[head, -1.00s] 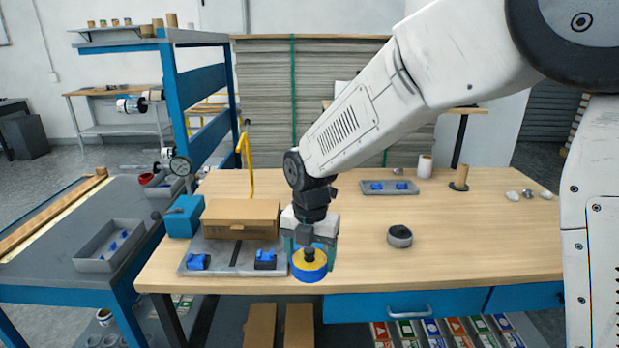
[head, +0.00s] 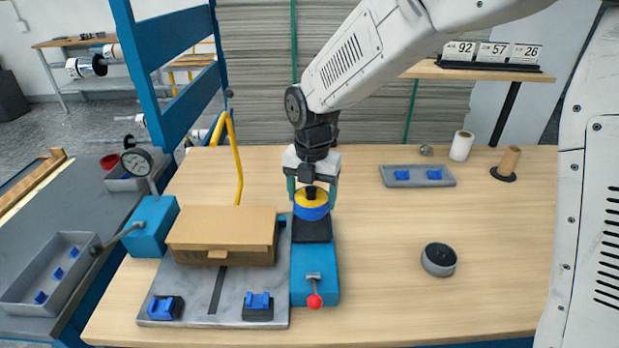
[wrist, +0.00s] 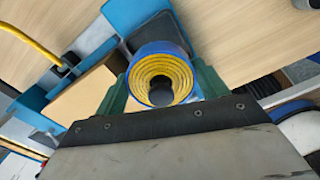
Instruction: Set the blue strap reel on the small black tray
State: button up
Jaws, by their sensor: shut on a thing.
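The blue strap reel (head: 312,210) has a blue rim, yellow windings and a dark core. My gripper (head: 312,193) is shut on it, with a green finger on each side. The wrist view shows the reel (wrist: 160,74) between both fingers, its coiled face towards the camera. The small black tray (head: 312,231) sits on a blue base with a red-knobbed lever. The reel is upright over the back of the tray and hides part of it. I cannot tell whether they touch. In the wrist view, the tray (wrist: 152,30) shows in part beyond the reel.
A brown box (head: 222,232) on a grey plate (head: 215,300) stands close left of the tray, with a yellow hooked post (head: 237,160) behind. A grey round device (head: 438,260) and a grey tray (head: 392,183) with blue pieces lie right. The table between is clear.

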jog(key=shift+w+d+f, duration=0.1)
jog(key=shift+w, duration=0.1)
jog(key=shift+f, duration=2.75)
jog(key=shift+w, duration=0.15)
jog(key=shift+f, duration=0.6)
jog(key=o, duration=0.8)
jog(key=shift+o, duration=0.2)
